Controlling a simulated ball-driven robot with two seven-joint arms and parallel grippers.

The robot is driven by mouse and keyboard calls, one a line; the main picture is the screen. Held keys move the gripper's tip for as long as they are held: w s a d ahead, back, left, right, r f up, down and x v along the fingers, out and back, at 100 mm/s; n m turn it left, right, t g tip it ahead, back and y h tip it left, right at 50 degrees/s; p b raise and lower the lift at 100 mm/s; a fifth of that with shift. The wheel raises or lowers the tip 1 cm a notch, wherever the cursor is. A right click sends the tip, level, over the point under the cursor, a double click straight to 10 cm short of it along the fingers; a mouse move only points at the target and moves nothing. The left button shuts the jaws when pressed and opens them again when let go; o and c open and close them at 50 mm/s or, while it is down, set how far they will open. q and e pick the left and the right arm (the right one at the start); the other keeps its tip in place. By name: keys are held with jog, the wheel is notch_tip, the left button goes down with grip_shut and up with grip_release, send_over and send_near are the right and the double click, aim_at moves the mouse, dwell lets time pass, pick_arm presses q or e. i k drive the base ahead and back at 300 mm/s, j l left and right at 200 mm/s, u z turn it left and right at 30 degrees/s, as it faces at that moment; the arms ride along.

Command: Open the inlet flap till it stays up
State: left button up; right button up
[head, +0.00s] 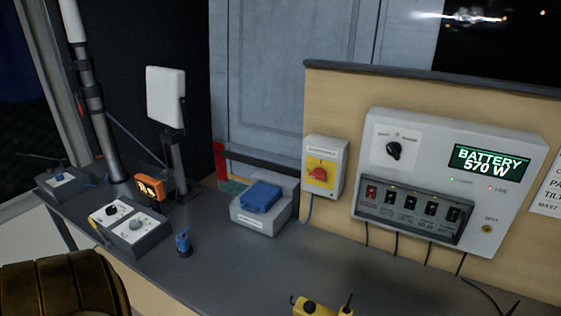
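The inlet is a light grey box (258,219) with a label on its front, standing on the dark worktop against the back wall. Its blue flap (260,196) lies down over the sloping top of the box and looks shut. Whatever is under the flap is hidden. Neither of my grippers shows in the head view, and nothing touches the flap.
A yellow switch box with a red knob (321,172) and a battery panel (450,180) are on the wall to the right. A blue plug-like part (183,243), control boxes (131,229) and an orange display (150,188) stand left. Worktop (235,275) in front is clear.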

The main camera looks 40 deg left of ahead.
aim_at(262, 195)
jog(key=u, duration=1.65)
